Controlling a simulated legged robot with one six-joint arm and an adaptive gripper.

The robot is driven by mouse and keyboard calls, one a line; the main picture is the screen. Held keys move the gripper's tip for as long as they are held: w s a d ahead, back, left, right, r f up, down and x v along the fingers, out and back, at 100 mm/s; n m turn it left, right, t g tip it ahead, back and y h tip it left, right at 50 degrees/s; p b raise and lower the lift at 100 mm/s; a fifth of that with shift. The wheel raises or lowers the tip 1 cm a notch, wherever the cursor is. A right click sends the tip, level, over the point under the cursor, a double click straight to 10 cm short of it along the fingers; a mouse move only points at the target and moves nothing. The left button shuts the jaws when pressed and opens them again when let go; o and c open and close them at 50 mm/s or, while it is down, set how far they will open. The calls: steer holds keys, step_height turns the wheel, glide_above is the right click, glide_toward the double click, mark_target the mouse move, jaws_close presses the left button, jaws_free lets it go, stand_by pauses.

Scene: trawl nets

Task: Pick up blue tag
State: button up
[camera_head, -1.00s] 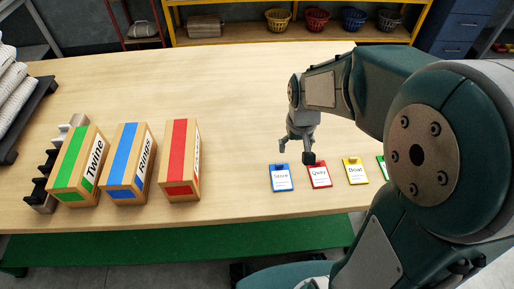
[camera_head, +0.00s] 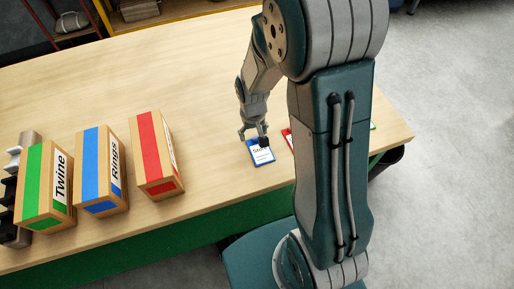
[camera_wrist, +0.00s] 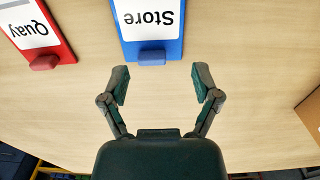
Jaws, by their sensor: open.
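The blue tag (camera_head: 262,155) lies flat near the front edge of the table, with a white label. In the wrist view the blue tag (camera_wrist: 152,30) sits at the top middle, its label reading "Store" upside down, with a blue raised block at its near end. My gripper (camera_head: 254,138) is over the far end of the tag. In the wrist view my gripper (camera_wrist: 160,82) is open and empty, its two fingers apart on either side of the tag's line. The block lies just beyond the fingertips. The height gap cannot be told.
A red tag (camera_wrist: 38,28) reading "Quay" lies beside the blue one. Three boxes with green (camera_head: 45,185), blue (camera_head: 101,170) and red (camera_head: 155,155) stripes stand on the left of the table (camera_head: 190,85). My arm hides part of the right side.

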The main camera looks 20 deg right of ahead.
mark_target(268, 150)
steer(key=shift+d+f, duration=0.15)
steer(key=shift+f, duration=0.6)
steer(key=shift+d+f, duration=0.45)
steer(key=shift+a, duration=0.3)
steer(key=c, duration=1)
steer(key=shift+c, duration=0.2)
steer(key=shift+s, duration=0.1)
steer(key=shift+d+r, duration=0.1)
steer(key=shift+r, duration=0.4)
step_height(268, 150, up, 2)
steer(key=shift+r, duration=0.25)
steer(key=s+d+r, duration=0.6)
steer(key=s+r, duration=0.3)
steer(key=s, duration=0.3)
steer(key=shift+s+r, duration=0.3)
